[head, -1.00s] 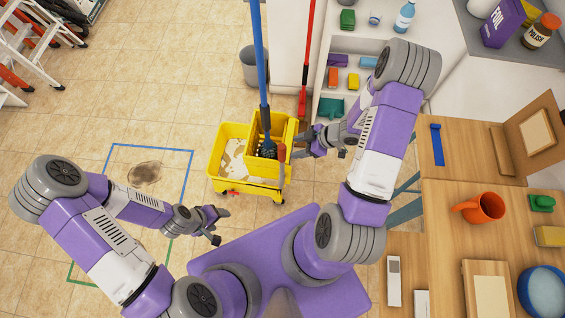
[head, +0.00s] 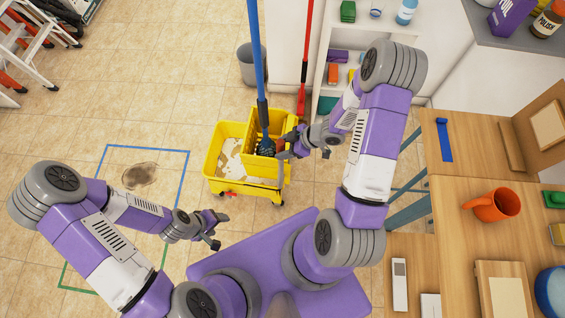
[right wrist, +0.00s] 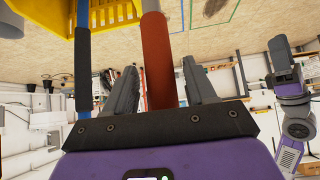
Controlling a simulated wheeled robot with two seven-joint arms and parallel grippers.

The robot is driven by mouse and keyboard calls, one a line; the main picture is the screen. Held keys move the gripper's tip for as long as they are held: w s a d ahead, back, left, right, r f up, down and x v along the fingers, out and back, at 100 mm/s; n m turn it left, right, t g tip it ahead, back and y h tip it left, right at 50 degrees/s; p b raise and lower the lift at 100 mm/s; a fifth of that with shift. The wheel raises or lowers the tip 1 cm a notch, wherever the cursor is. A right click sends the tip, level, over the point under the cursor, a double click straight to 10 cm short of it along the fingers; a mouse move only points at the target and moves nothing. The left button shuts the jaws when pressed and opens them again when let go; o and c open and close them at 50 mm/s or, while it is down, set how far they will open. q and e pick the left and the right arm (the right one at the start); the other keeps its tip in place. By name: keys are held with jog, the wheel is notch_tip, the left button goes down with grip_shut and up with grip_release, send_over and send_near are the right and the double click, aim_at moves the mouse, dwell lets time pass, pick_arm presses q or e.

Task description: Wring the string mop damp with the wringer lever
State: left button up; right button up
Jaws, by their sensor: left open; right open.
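The yellow mop bucket (head: 212,165) stands on the tiled floor in the head view, with the yellow wringer (head: 256,128) on its right side. The string mop's blue handle (head: 256,60) rises from the wringer, and its dark head (head: 265,147) sits inside it. My right gripper (head: 290,149) is at the wringer's right side, partly hiding the lever. In the right wrist view, the lever's red-brown grip (right wrist: 157,60) stands between my open right fingers (right wrist: 160,92), with gaps visible on both sides. My left gripper (head: 220,229) is open and empty, below the bucket in the picture.
A blue-taped floor area with a brown stain (head: 139,175) lies left of the bucket. A grey bin (head: 252,65) and red-handled tool (head: 304,70) stand behind. A wooden table (head: 455,225) with an orange jug (head: 492,206) is at right. Floor left of the bucket is clear.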

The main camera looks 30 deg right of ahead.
grip_shut()
jog(key=w+a+b, duration=0.1)
jog(key=w+a, duration=0.3)
jog(key=a, duration=0.2)
jog(key=shift+f+b, duration=0.4)
jog(key=shift+f, duration=0.05)
jog(key=w+a+f+b, duration=0.2)
jog(key=w+a, duration=0.2)
jog(key=a, duration=0.1)
jog(key=shift+a+f+b, duration=0.15)
jog(key=shift+a+b, duration=0.1)
jog(key=shift+b, duration=0.1)
